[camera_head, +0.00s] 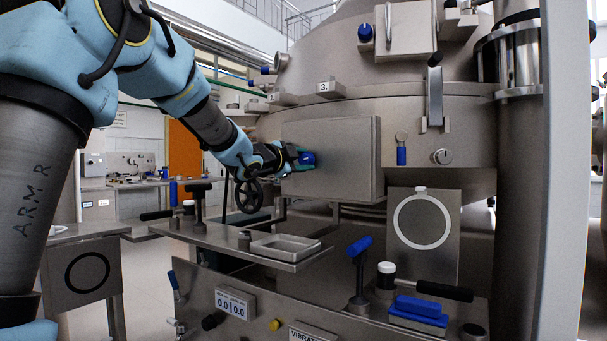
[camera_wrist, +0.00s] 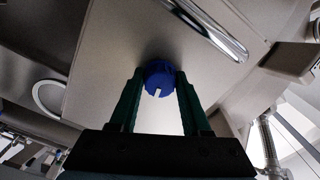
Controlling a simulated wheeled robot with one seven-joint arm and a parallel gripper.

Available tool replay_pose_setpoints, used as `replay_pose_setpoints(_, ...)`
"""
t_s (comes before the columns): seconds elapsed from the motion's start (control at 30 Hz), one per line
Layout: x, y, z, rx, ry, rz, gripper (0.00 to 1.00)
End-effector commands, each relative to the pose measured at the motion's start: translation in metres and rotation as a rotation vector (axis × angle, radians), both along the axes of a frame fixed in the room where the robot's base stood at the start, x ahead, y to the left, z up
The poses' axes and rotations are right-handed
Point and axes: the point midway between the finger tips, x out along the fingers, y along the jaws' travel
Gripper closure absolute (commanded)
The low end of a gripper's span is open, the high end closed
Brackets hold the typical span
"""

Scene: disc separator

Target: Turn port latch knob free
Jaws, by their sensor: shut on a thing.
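The port latch knob is a round blue knob with a white mark, seen between my fingers in the wrist view (camera_wrist: 159,80). It sits on a flat grey metal port door (camera_head: 345,150) on the front of the large steel vessel. In the head view the knob (camera_head: 307,158) shows at my gripper's tip, partly hidden by the fingers. My gripper (camera_head: 302,158) reaches in from the left and is shut on the knob, with one green finger on each side of it. In the wrist view the white mark points down toward my gripper (camera_wrist: 159,95).
Below the door is a metal shelf with a shallow tray (camera_head: 285,247). A black handwheel (camera_head: 249,196) stands near my wrist. A blue-handled tool (camera_head: 359,260) and a blue block (camera_head: 418,312) stand on the lower bench. A bright metal bar handle (camera_wrist: 212,30) is beyond the knob.

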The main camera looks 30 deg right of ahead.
Motion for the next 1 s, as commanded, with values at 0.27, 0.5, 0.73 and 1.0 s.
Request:
replay_pose_setpoints(0.27, -0.0003, -0.0002, -0.0024, 0.082, -0.151, 0.0, 1.0)
replay_pose_setpoints(0.5, -0.0001, -0.0002, -0.0012, 0.12, -0.216, 0.0, 1.0)
replay_pose_setpoints(0.73, -0.0002, -0.0003, -0.0006, 0.132, -0.233, -0.001, 1.0)
replay_pose_setpoints(1.0, -0.0002, -0.0003, -0.0006, 0.132, -0.234, -0.001, 1.0)
